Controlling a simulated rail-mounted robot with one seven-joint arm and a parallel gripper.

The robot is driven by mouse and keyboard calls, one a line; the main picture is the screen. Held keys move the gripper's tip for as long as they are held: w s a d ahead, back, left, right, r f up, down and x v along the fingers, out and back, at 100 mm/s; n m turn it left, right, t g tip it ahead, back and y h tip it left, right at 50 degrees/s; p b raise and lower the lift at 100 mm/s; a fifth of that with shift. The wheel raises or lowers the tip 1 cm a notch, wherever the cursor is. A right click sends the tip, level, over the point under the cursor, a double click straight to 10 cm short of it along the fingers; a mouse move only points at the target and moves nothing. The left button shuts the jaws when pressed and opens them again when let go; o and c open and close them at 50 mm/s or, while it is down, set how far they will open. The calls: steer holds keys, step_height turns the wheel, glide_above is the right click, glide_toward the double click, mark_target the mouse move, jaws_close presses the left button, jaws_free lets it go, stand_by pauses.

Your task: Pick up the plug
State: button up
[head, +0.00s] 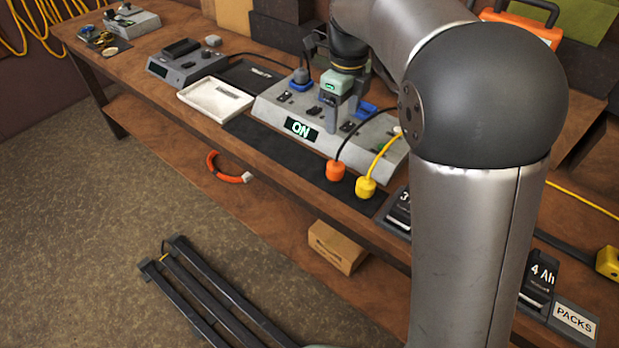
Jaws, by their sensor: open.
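The grey power station (290,125) on the bench shows a lit "ON" display. A blue plug (301,82) with a black cable stands on its left part. My gripper (338,92) is open above the station's middle, right of the blue plug. A pale green and dark block shows at the gripper; I cannot tell whether it is a plug or part of the gripper. A blue piece (365,110) lies behind, partly hidden.
A white tray (215,100), a grey device (185,65) and a black mat stand left on the bench. Battery packs (540,275) sit at the right front. My arm hides the station's right side. A cardboard box (337,247) is below.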

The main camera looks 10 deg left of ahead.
glide_above(336, 165)
steer(key=f, duration=0.8)
steer(key=f+p, duration=0.1)
steer(key=f, duration=0.3)
steer(key=shift+s+a, duration=0.2)
steer(key=shift+s, duration=0.05)
steer(key=shift+w+d+f+p, duration=0.1)
steer(key=shift+f+p, duration=0.05)
steer(key=shift+f, duration=0.75)
steer(key=shift+w+f+p, duration=0.15)
steer(key=shift+f+p, duration=0.05)
steer(key=shift+f, duration=0.7)
steer(key=shift+w+d+f+p, duration=0.1)
steer(key=shift+f+p, duration=0.05)
steer(key=shift+f, duration=0.75)
steer(key=c, duration=1.1)
steer(key=shift+r, duration=0.1)
